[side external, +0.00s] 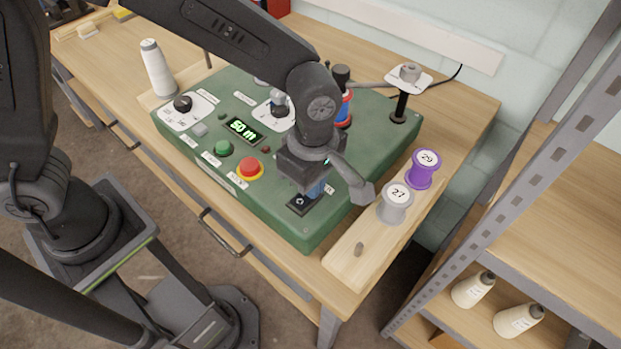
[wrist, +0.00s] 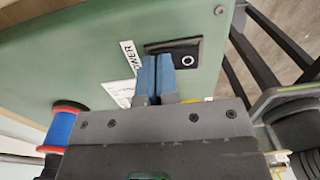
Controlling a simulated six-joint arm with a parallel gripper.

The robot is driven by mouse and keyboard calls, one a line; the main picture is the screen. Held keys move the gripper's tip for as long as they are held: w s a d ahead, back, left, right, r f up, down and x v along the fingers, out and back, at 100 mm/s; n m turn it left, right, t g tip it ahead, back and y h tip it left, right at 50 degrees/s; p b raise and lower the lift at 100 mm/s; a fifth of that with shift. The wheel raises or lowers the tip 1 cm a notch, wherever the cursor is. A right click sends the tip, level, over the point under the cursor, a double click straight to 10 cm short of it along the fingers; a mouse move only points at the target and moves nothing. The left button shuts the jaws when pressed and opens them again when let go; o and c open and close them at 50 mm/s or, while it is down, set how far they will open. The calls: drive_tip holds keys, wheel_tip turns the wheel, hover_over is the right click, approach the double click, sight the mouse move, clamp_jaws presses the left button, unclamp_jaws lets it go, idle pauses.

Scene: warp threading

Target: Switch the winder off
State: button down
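The winder (side external: 170,130) is a green box on the wooden bench, with a lit display (side external: 243,130) reading 50 m. Its black power switch (side external: 299,204) is on the top near the front right corner. In the wrist view the switch (wrist: 188,50) sits beside the POWER label (wrist: 130,58), and a white ring mark shows on its right part. My gripper (side external: 317,188) points down at the switch, its blue fingertips (wrist: 157,68) together and empty. The tips overlap the switch's near left part in the wrist view; I cannot tell whether they touch.
A red stop button (side external: 250,167), a green button (side external: 223,148) and black knobs are on the panel. A spool with blue thread (side external: 344,112) is on the winder. Grey (side external: 395,204) and purple (side external: 423,170) spools stand on a wooden strip (side external: 345,262) at the right.

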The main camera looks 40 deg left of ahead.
drive_tip(key=shift+s, duration=0.1)
drive_tip(key=shift+s+r, duration=0.3)
drive_tip(key=shift+s, duration=0.4)
wheel_tip(320, 180, up, 14)
drive_tip(key=w, duration=0.2)
idle(0.5)
